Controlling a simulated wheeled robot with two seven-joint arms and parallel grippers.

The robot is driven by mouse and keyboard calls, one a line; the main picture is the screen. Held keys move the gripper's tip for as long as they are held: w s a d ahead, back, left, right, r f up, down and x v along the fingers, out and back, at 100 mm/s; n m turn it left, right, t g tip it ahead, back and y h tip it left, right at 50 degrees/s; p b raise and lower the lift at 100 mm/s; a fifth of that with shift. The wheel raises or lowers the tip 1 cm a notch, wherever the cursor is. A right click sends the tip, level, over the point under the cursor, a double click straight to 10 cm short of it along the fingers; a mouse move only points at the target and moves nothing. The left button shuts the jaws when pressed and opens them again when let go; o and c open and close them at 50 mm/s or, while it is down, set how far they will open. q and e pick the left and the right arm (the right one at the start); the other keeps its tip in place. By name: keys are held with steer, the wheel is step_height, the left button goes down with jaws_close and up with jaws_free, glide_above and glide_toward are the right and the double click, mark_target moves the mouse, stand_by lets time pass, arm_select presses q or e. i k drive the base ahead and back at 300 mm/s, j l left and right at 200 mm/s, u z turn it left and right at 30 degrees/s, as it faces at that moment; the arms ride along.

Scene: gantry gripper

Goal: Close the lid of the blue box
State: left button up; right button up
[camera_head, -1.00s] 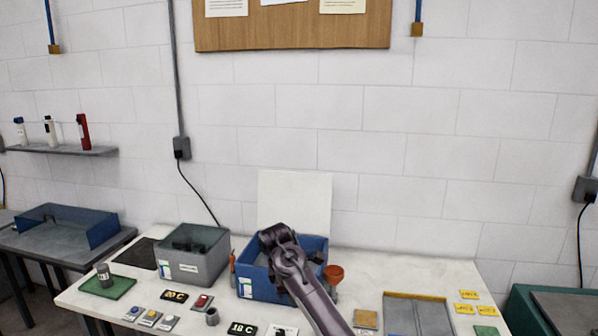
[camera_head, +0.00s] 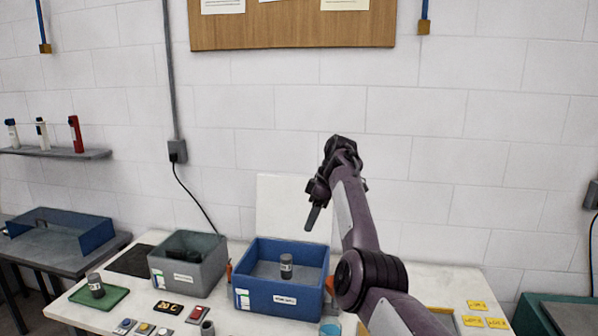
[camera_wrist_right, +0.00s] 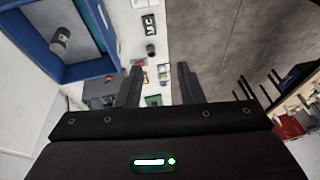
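The blue box (camera_head: 243,300) stands on the white table with its top open. A grey cylinder (camera_head: 287,267) stands inside it; the box (camera_wrist_right: 88,68) and cylinder (camera_wrist_right: 61,40) also show at the upper left of the right wrist view. A pale upright panel (camera_head: 278,205), apparently the lid, rises behind the box. My right gripper (camera_head: 314,212) is above the box, in front of the panel's right part, and hides some of it. In the right wrist view its two fingers (camera_wrist_right: 158,84) are apart with nothing between them. My left gripper is out of view.
A grey bin (camera_head: 190,265) with dark items stands left of the box, with an orange-handled tool between them. An orange funnel-like item is partly hidden by my right arm. A green tray (camera_head: 112,299) holds another cylinder. Buttons and labels lie along the front.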

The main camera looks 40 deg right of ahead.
mark_target(283, 208)
steer(key=i+l, duration=0.7)
steer(key=l, duration=0.15)
steer(key=i+l, duration=0.65)
steer(key=l, duration=0.15)
